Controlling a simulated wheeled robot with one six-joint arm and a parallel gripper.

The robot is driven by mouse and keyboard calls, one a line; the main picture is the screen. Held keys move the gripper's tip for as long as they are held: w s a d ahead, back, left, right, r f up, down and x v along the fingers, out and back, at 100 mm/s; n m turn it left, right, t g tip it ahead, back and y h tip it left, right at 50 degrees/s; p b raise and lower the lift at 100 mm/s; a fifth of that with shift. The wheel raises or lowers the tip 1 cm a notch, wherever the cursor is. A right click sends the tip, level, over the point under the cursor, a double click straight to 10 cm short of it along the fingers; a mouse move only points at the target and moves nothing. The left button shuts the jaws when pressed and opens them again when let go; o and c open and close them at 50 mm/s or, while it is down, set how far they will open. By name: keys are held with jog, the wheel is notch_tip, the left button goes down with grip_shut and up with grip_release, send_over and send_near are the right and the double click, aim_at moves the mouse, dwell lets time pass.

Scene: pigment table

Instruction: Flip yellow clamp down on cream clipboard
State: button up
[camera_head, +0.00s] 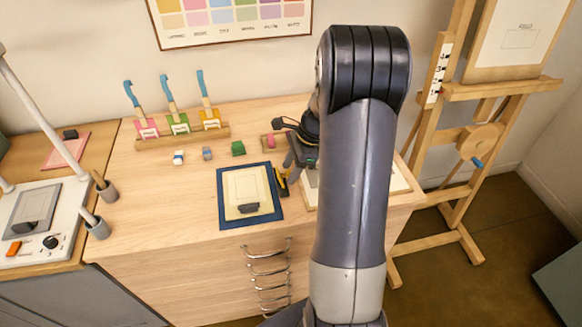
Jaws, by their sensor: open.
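The cream clipboard (243,187) lies on a dark blue mat (224,212) on the wooden table. A small dark piece (249,208) sits at the clipboard's near edge. The yellow clamp (281,181) shows as a small yellow and black shape at the right edge of the clipboard and mat. Its exact angle is too small to tell. My gripper (288,172) is open, close above and beside the yellow clamp. I cannot tell whether they touch. My arm hides the table to the right of it.
A wooden rack (185,132) with pink, green and yellow containers and blue-handled tools stands at the back. A pale board (398,181) is partly hidden behind my arm. An easel (455,150) stands right. Table left of the mat is clear.

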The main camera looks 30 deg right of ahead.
jog(key=shift+f, duration=0.1)
jog(key=shift+c, duration=0.4)
grip_shut()
jog(key=shift+a, duration=0.1)
